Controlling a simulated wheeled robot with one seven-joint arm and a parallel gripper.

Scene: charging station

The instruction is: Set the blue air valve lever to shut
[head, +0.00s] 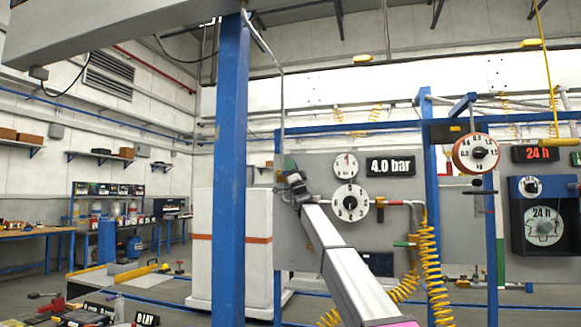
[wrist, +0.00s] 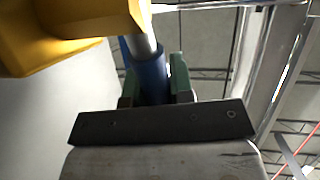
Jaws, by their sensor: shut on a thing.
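In the wrist view a round blue lever (wrist: 152,82) stands between the two green finger pads of my gripper (wrist: 154,68). The fingers are shut on it, one pad on each side. A grey metal stem (wrist: 145,45) continues beyond the blue part, towards a yellow body at upper left. In the head view my gripper (head: 289,172) is small, at the left edge of the grey panel, close to a vertical grey pipe. The lever cannot be made out there, and its angle is unclear.
A white dial (head: 350,203) and a 4.0 bar display (head: 390,165) are on the panel right of my gripper. A blue post (head: 230,180) stands to the left. Yellow coiled hoses (head: 432,270) hang at right. The yellow body (wrist: 75,35) is close to my fingers.

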